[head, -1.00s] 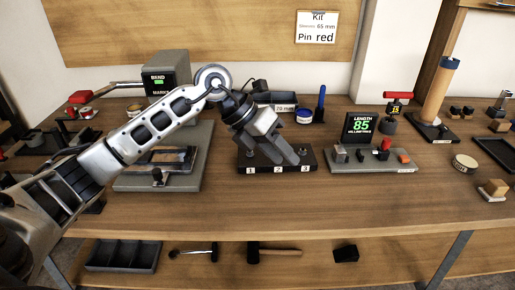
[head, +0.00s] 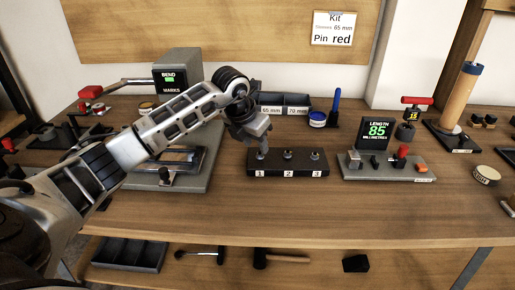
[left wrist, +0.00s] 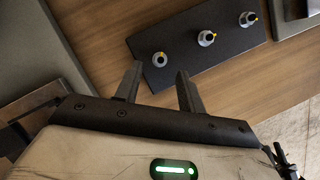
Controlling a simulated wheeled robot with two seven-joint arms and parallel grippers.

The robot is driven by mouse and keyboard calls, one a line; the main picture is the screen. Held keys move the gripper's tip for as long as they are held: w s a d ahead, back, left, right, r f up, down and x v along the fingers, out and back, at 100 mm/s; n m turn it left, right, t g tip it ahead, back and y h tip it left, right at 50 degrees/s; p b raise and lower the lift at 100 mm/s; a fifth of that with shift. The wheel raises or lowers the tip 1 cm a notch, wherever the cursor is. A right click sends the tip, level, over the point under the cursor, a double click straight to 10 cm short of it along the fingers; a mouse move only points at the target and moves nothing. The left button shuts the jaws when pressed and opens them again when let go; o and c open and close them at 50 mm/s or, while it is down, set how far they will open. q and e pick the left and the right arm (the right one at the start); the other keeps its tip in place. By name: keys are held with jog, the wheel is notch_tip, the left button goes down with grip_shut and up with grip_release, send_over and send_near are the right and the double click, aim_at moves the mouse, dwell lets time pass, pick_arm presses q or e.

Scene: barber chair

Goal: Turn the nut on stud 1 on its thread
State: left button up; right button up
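The dark stud plate (head: 302,167) lies on the bench with labels 1, 2 and 3 along its front. The nuts on stud 2 (left wrist: 206,38) and stud 3 (left wrist: 247,18) look alike. My right gripper is not in view.
The bend device (head: 178,72) and its grey base stand left of the plate, under my arm. Labelled bins (head: 284,98) and a blue-lidded jar (head: 317,118) are behind it. The length gauge (head: 375,130) is to the right. Bare bench lies in front.

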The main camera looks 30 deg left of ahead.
aim_at(260, 154)
pick_arm(q)
jog(key=shift+x, duration=1.65)
grip_shut()
jog(key=shift+m, duration=0.3)
